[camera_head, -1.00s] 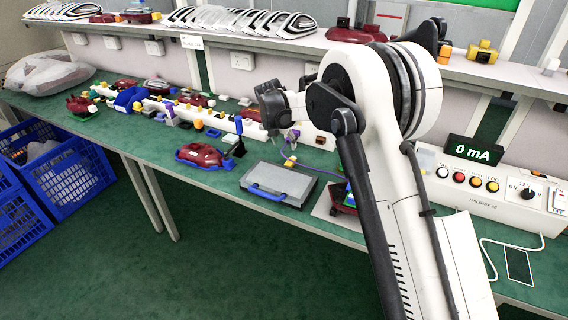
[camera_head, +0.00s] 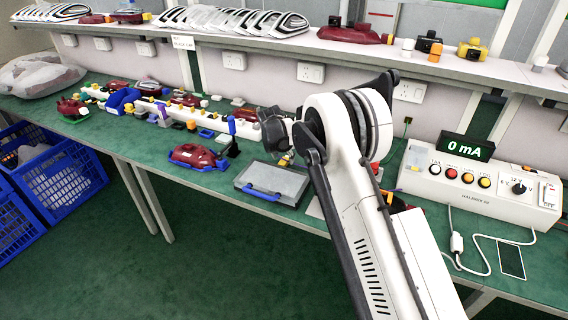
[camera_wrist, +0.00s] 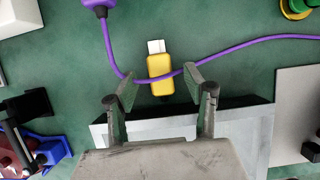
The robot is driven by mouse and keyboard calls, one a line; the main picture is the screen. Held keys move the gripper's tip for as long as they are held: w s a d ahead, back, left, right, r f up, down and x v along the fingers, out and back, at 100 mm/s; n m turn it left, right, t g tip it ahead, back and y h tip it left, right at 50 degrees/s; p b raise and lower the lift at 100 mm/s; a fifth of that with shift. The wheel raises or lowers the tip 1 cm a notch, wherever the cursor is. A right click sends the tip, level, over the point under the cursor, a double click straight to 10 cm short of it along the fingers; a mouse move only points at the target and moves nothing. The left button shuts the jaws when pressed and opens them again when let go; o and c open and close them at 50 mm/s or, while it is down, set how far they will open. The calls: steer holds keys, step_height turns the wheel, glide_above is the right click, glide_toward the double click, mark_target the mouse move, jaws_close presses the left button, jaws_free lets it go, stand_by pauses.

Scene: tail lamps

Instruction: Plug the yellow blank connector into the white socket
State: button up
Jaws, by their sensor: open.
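The yellow connector (camera_wrist: 161,74) lies on the green bench top in the wrist view, with its pale, whitish end pointing up the picture. A purple cable (camera_wrist: 232,50) passes across or beside its body; which one lies on top is unclear. My gripper (camera_wrist: 160,78) is open, with one finger on each side of the connector and its dark lower end. I cannot tell the height gap. In the head view the gripper (camera_head: 275,130) is over the bench behind the grey case, and a small yellow piece (camera_head: 286,160) shows below it. I cannot clearly identify the white socket.
A grey case (camera_head: 272,183) with a blue handle lies close below the gripper; its edge (camera_wrist: 250,120) shows under the fingers. A red lamp (camera_head: 198,156) and blue stand (camera_head: 232,135) are to the left. A white power box (camera_head: 480,185) stands right, its meter reading 0 mA.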

mark_target(284, 158)
steer(key=shift+x, duration=0.95)
jaws_close()
steer(key=shift+r, duration=0.1)
steer(key=shift+r, duration=0.5)
steer(key=v, duration=0.3)
steer(key=shift+w+a+r, duration=0.1)
steer(key=shift+a+r, duration=0.15)
steer(key=shift+r, duration=0.2)
steer(key=s+a+r, duration=0.6)
steer(key=s+a, duration=0.1)
steer(key=shift+a, duration=0.3)
